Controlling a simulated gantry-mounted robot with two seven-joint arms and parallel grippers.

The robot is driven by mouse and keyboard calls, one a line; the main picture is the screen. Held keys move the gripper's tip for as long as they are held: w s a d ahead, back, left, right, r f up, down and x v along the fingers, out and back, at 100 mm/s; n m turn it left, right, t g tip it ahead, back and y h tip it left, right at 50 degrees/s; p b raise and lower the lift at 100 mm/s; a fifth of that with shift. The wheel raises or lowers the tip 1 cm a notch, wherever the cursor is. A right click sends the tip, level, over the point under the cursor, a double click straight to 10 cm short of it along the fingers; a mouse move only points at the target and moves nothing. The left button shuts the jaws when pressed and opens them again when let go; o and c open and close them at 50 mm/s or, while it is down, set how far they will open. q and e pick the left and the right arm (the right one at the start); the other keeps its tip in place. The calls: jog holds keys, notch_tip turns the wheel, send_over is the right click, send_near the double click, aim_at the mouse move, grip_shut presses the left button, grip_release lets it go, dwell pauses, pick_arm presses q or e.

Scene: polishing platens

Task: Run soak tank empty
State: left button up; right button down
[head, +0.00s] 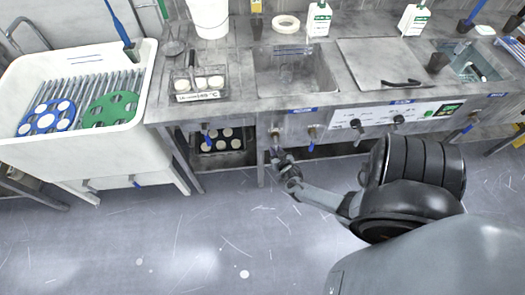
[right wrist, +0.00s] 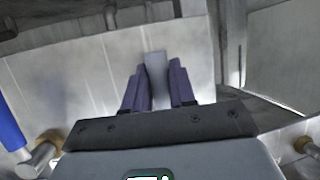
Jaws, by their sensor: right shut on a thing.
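A steel sink-like tank (head: 295,75) is set into the bench, with a blue label on its front edge; I cannot read the label to tell if it is the soak tank. Several valves sit along the bench front below. My right gripper (head: 280,158) is at the valve below the tank's left end. In the right wrist view my right gripper (right wrist: 158,85) is shut on a flat grey valve handle (right wrist: 155,68), between its two dark purple fingers. A valve with a blue handle (head: 312,143) is just right of it. My left gripper is not in view.
A white basin (head: 140,105) with blue and green discs stands at left. A rack of white pucks (head: 199,85) is on the bench, with a dark tray (head: 222,153) below. A covered section (head: 375,65) and second tank (head: 490,62) are at right. The floor is clear.

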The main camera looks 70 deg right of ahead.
jog(key=shift+s, duration=0.1)
dwell(0.4)
jog(key=c, duration=1)
grip_release()
jog(key=shift+d, duration=0.1)
jog(key=p+v, duration=0.3)
jog(key=v, duration=0.8)
jog(key=shift+p, duration=0.4)
